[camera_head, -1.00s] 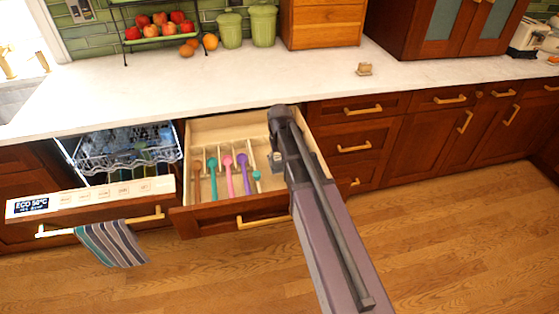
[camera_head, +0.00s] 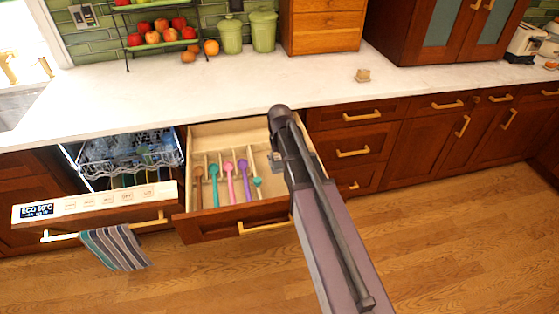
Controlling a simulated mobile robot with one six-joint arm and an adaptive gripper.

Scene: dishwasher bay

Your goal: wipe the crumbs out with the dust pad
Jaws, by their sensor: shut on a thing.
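The open drawer (camera_head: 185,224) has a pale wooden inside with dividers. My arm reaches over the drawer's right part. My gripper (camera_head: 277,161) is at its end, low inside the drawer's right compartment, mostly hidden by the arm. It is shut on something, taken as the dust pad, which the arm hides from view. No crumbs can be made out at this size.
An open dishwasher (camera_head: 128,150) with a rack and striped towel (camera_head: 115,248) is left of the drawer. The white counter (camera_head: 200,90) above holds a fruit stand (camera_head: 160,42), green canisters (camera_head: 263,30) and a small tan block (camera_head: 362,75). Wooden floor in front is clear.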

